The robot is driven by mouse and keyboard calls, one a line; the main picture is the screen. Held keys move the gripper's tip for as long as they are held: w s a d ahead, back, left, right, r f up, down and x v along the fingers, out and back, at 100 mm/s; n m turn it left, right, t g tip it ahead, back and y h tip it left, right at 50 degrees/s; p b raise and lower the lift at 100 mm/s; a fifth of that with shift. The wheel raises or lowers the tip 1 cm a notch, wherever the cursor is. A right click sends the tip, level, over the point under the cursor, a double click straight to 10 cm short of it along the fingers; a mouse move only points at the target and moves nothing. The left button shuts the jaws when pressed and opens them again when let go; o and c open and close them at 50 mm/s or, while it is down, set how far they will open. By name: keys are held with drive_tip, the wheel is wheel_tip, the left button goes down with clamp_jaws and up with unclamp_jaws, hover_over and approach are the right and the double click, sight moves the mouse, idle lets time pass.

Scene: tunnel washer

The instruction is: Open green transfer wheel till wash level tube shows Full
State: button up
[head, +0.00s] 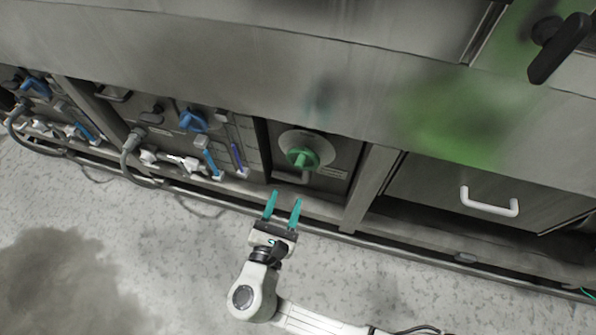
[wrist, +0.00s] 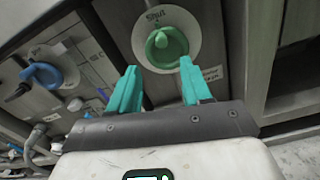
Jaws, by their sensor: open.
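The green transfer wheel (head: 303,157) sits on a round pale plate in a recessed panel in the head view. It also shows in the wrist view (wrist: 166,47), ahead of my fingers, with a word above it that looks like "Shut". My gripper (head: 284,197) is open and empty, with teal fingers pointing at the panel. In the wrist view the fingertips (wrist: 160,72) are apart, below the wheel and not around it. Blue and purple tubes (head: 238,158) stand left of the wheel; I cannot tell which is the wash level tube or read its level.
A blue knob (head: 193,121) and hoses are on the panel to the left. A white handle (head: 489,202) is on a drawer to the right. A black lever (head: 558,48) juts out at the upper right. A rail runs along the machine's base; the floor in front is clear.

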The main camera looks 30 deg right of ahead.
sight(298, 167)
drive_tip(key=b+x, duration=0.1)
drive_tip(key=x, duration=0.9)
drive_tip(key=shift+d, duration=0.25)
drive_tip(key=shift+c, duration=0.2)
clamp_jaws()
